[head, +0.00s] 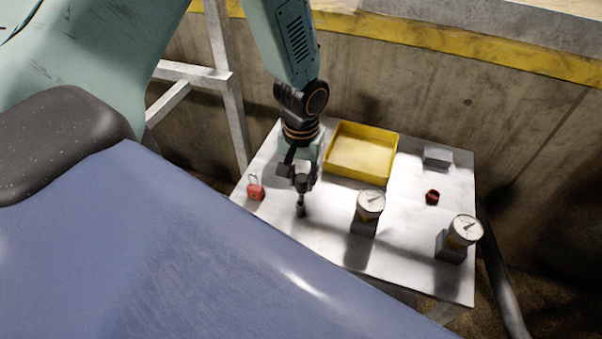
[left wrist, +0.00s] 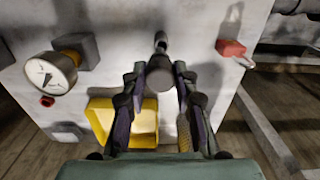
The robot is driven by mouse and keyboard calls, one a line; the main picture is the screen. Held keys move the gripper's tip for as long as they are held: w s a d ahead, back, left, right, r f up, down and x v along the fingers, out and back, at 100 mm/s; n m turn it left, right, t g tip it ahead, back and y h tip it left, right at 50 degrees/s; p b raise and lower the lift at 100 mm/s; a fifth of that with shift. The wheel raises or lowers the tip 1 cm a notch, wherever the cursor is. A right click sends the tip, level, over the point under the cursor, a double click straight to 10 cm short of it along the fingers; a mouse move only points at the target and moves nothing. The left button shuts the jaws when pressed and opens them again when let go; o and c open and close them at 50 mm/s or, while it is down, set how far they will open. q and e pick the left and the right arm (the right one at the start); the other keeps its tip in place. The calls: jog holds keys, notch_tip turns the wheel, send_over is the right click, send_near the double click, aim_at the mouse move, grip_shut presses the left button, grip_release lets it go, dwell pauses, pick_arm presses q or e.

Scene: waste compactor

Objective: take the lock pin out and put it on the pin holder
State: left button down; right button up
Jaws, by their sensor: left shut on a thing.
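My left gripper (head: 301,184) points down over the white table, left of the front gauge. Its jaws are shut on a dark pin-like piece (head: 301,208), which I take as the lock pin. In the left wrist view the piece shows as a round dark knob (left wrist: 160,75) between the fingertips (left wrist: 160,68), with a thin shaft and a collar beyond it. I cannot tell whether its far end is in a socket or clear of the table. No pin holder is clearly recognisable. My right gripper is not in view.
A red padlock (head: 255,190) lies left of the gripper. A yellow tray (head: 390,160) stands behind it. Two gauges (head: 371,204) (head: 466,230) on blocks stand to the right. A dark red ring-like piece (head: 432,197) and a grey block (head: 437,157) are also on the table (head: 405,235).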

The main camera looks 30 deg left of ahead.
aim_at(301, 192)
pick_arm(q)
jog(key=shift+a, duration=0.15)
dwell(0.5)
dwell(0.3)
jog(key=shift+p, duration=0.4)
jog(key=shift+f+b, duration=1.6)
jog(key=shift+f, duration=1.3)
dwell(0.7)
jog(key=c, duration=1)
grip_release()
jog(key=shift+o, duration=0.2)
